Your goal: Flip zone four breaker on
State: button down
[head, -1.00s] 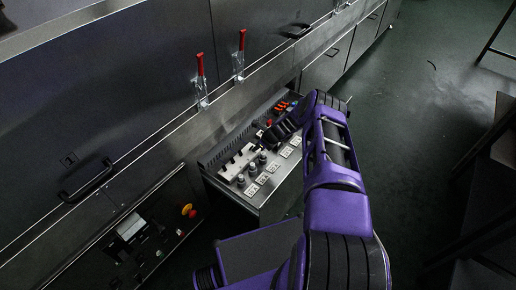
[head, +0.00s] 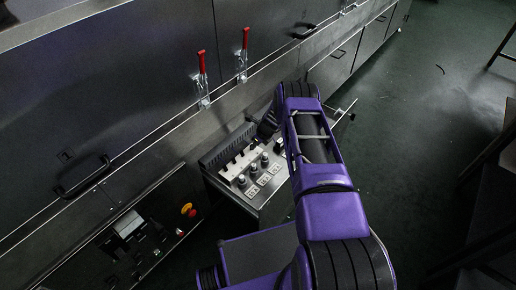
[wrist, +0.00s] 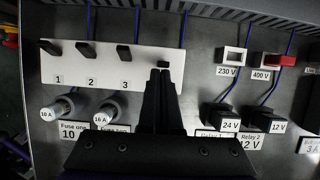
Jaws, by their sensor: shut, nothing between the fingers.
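In the wrist view a white breaker strip (wrist: 145,78) carries black levers marked 1 (wrist: 50,47), 2 (wrist: 86,49) and 3 (wrist: 125,52). A fourth black lever (wrist: 164,64) sits to their right and looks shorter and different in angle from the others. Its label is hidden behind my gripper (wrist: 161,74). My gripper is shut and empty, its tips just below the fourth lever; I cannot tell whether they touch it. In the head view the strip (head: 238,166) shows partly on the open control panel, and my arm hides the gripper.
Right of the strip are a 230 V switch (wrist: 232,60), a red-levered 400 V switch (wrist: 283,61) and two black relays. Fuse knobs (wrist: 63,106) stand below the strip. Red-handled clamps (head: 203,77) stand on the machine ledge. Green floor lies open to the right.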

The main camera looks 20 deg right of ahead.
dwell(0.3)
jog(key=shift+r+p, duration=0.35)
jog(key=shift+r, duration=0.45)
jog(key=shift+r, duration=0.1)
jog(key=shift+d+r, duration=0.15)
jog(key=shift+r, duration=0.2)
jog(key=p+v, duration=0.3)
jog(key=v, duration=1.3)
jog(key=shift+s+r, duration=0.2)
jog(key=shift+s, duration=0.1)
